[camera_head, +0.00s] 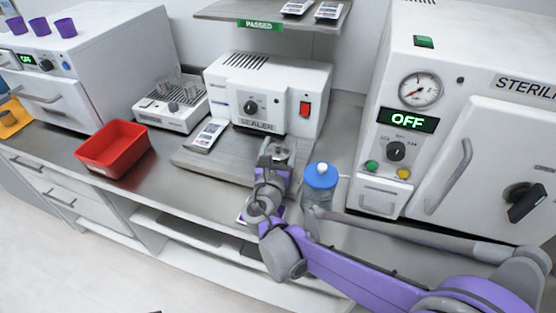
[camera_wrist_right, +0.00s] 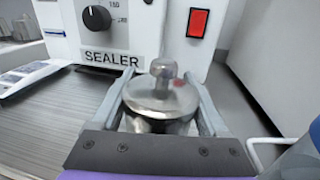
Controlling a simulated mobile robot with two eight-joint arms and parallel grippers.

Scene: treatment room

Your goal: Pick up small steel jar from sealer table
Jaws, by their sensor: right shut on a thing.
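The small steel jar (camera_wrist_right: 160,98) has a shiny lid with a round knob. It stands upright between the two fingers of my right gripper (camera_wrist_right: 162,103), in front of the sealer. The right gripper is shut on the jar. In the head view the gripper (camera_head: 277,152) reaches over the sealer table (camera_head: 213,167), and the jar (camera_head: 281,153) shows only in part between the fingers. I cannot tell whether its base touches the table. My left gripper is not in view.
The white sealer (camera_head: 268,92) stands right behind the jar. A blue-capped bottle (camera_head: 320,183) is close to my right wrist. A pouch pack (camera_head: 209,135) lies left on the sealer table. A red tray (camera_head: 112,148) is further left, and the sterilizer (camera_head: 480,130) is at right.

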